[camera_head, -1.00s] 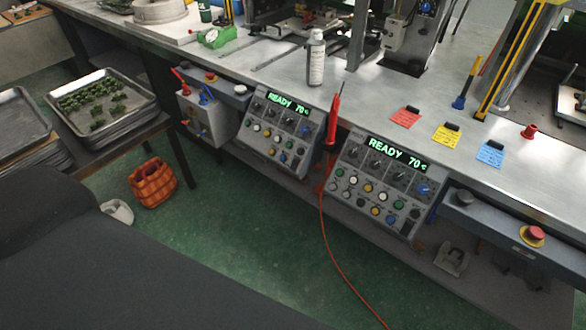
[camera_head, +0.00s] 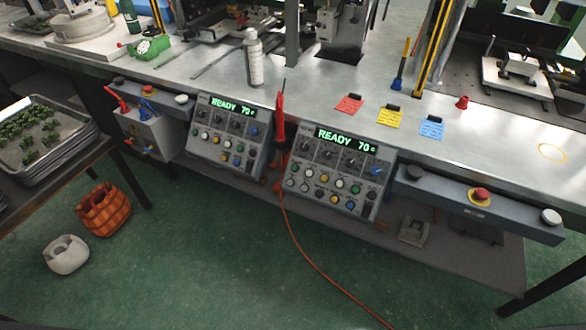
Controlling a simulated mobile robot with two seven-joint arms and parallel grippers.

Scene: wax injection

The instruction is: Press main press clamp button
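Two control panels hang on the front of the metal workbench. The left panel (camera_head: 228,137) and the right panel (camera_head: 335,172) both read "READY 70" in green and carry knobs and several coloured buttons. A grey bar at the right front edge holds a dark button (camera_head: 415,172), a red emergency button on a yellow ring (camera_head: 481,195) and a white button (camera_head: 550,217). A similar bar at the left holds a red button (camera_head: 145,87) and a white button (camera_head: 181,99). I cannot tell which is the main press clamp button. Neither gripper is in view.
Coloured tags (camera_head: 390,117) lie on the bench (camera_head: 330,75). A woven basket (camera_head: 104,209) and a pale pot (camera_head: 66,255) stand on the open green floor.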

